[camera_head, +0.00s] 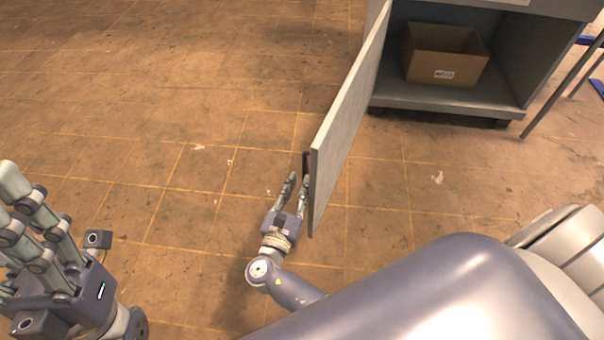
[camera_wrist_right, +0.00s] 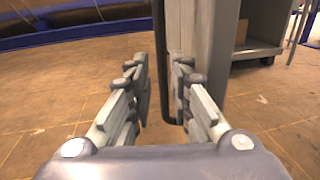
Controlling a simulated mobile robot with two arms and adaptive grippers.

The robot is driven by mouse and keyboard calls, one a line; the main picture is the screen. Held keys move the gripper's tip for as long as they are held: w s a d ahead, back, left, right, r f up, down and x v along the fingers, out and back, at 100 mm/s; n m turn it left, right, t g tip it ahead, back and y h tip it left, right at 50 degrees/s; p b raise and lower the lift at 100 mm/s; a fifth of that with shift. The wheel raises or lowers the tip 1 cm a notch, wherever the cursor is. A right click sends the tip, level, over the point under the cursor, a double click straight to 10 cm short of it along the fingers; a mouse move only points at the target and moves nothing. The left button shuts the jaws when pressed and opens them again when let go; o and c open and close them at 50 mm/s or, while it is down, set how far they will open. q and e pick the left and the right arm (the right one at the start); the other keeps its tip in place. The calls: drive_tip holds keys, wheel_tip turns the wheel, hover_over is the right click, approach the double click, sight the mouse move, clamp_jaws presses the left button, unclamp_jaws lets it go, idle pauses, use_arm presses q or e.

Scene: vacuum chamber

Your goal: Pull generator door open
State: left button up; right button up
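The grey generator door (camera_head: 345,125) stands swung out from its cabinet (camera_head: 445,100), seen nearly edge-on in the head view. It also shows in the right wrist view (camera_wrist_right: 205,45). A dark upright handle (camera_head: 306,163) is on the door's left face, near its free edge. My right gripper (camera_head: 298,181) is at this handle, its fingers apart. In the right wrist view its fingers (camera_wrist_right: 163,85) show a clear gap, with the right finger close to the door and handle. My left gripper (camera_head: 22,225) is raised at the left edge, away from the door; its fingertips are partly cut off.
A cardboard box (camera_head: 444,55) sits inside the open cabinet compartment. A thin metal leg (camera_head: 565,85) stands right of the cabinet. The floor left of the door is clear. My right arm covers the lower right of the head view.

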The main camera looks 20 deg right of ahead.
drive_tip(key=v, duration=0.7)
drive_tip(key=shift+w+f, duration=0.1)
